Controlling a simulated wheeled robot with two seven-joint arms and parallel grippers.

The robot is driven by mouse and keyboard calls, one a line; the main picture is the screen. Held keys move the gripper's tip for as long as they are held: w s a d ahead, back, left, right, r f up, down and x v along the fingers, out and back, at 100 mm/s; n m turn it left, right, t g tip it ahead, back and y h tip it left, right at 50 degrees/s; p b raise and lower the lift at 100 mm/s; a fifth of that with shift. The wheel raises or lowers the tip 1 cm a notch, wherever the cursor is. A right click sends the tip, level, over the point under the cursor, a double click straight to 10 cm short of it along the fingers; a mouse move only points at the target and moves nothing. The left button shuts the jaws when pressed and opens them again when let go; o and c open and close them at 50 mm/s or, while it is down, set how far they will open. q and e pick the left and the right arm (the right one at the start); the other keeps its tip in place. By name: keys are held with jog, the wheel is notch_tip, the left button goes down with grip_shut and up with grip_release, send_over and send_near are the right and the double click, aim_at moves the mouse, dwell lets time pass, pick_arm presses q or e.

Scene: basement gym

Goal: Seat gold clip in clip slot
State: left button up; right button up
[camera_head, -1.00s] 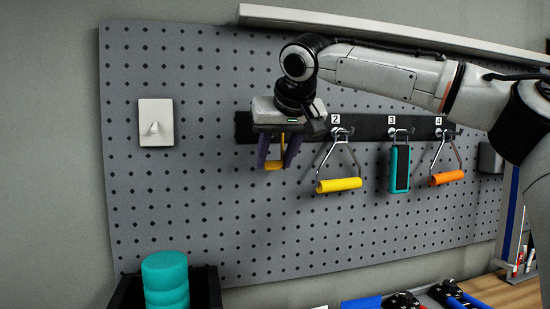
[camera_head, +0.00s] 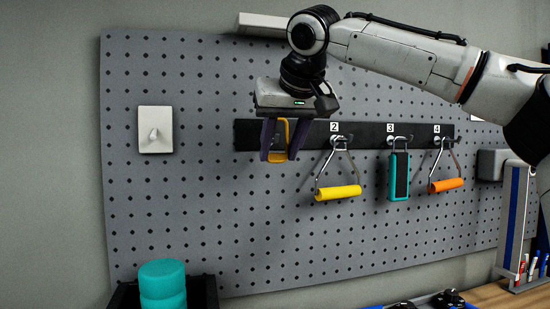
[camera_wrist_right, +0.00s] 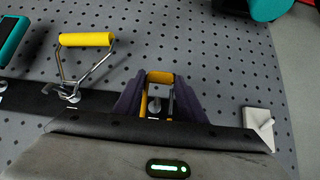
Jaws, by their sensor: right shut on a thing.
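My right gripper (camera_head: 280,154) is shut on the gold clip (camera_head: 277,158), in front of the left end of the black rail (camera_head: 366,130). The clip is a yellow loop held between the dark purple fingers. In the right wrist view the clip (camera_wrist_right: 160,77) shows between the fingers of my right gripper (camera_wrist_right: 160,92), and a round metal peg end (camera_wrist_right: 154,105) shows through it. I cannot tell whether clip and peg touch. My left gripper is not in view.
A yellow-handled grip (camera_head: 338,192), a teal-framed item (camera_head: 399,176) and an orange-handled grip (camera_head: 446,185) hang on hooks 2, 3 and 4. A white hook plate (camera_head: 155,130) is left on the pegboard (camera_head: 200,220). Teal rolls (camera_head: 162,284) stand in a black bin below.

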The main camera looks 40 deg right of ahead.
jog(key=s+a+b, duration=0.2)
jog(key=s+a, duration=0.4)
jog(key=s, duration=0.6)
jog(key=shift+s+a+b, duration=0.15)
jog(key=shift+a+b, duration=0.2)
